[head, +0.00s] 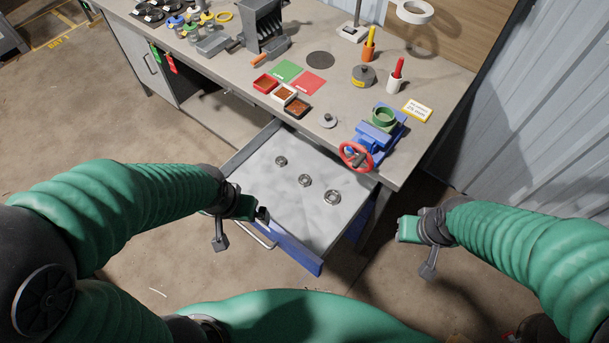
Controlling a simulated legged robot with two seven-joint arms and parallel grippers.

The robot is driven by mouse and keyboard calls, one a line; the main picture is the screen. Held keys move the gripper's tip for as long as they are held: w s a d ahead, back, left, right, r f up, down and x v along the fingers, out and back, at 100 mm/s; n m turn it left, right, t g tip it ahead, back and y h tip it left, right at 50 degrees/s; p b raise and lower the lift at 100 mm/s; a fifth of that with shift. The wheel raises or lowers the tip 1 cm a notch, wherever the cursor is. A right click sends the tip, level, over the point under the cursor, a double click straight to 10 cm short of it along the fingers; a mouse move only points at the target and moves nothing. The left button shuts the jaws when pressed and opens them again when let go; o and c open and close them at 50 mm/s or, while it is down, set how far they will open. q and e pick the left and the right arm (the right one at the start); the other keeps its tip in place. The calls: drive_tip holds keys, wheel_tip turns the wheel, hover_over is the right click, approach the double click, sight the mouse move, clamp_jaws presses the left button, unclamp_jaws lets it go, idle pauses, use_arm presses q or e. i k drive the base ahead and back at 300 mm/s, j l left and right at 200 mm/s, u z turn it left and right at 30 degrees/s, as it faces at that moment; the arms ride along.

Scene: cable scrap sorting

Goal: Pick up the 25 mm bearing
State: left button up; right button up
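Three ring-shaped metal bearings lie in a row in the open drawer (290,220): a small one (281,161) at the back left, a middle one (305,181), and a larger one (333,197) at the front right. Their sizes in millimetres cannot be read. My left gripper (262,215) is at the drawer's left front edge, near the handle, apart from all the bearings. My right gripper (402,229) is right of the drawer, over the floor. Both finger gaps are too small and angled to judge. No bearing is seen in either gripper.
The workbench (430,90) stands above the drawer. A blue vise (378,135) with a red handwheel (356,156) sits at its front right corner, over the drawer's right side.

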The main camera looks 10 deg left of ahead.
sight(303, 180)
drive_tip(key=i+j, duration=0.15)
drive_tip(key=j, duration=0.2)
drive_tip(key=i+j, duration=0.15)
drive_tip(key=j, duration=0.2)
drive_tip(key=i+j, duration=0.15)
drive_tip(key=j, duration=0.25)
drive_tip(key=i+j, duration=0.15)
drive_tip(key=j, duration=0.2)
drive_tip(key=i+j, duration=0.15)
drive_tip(key=j, duration=0.2)
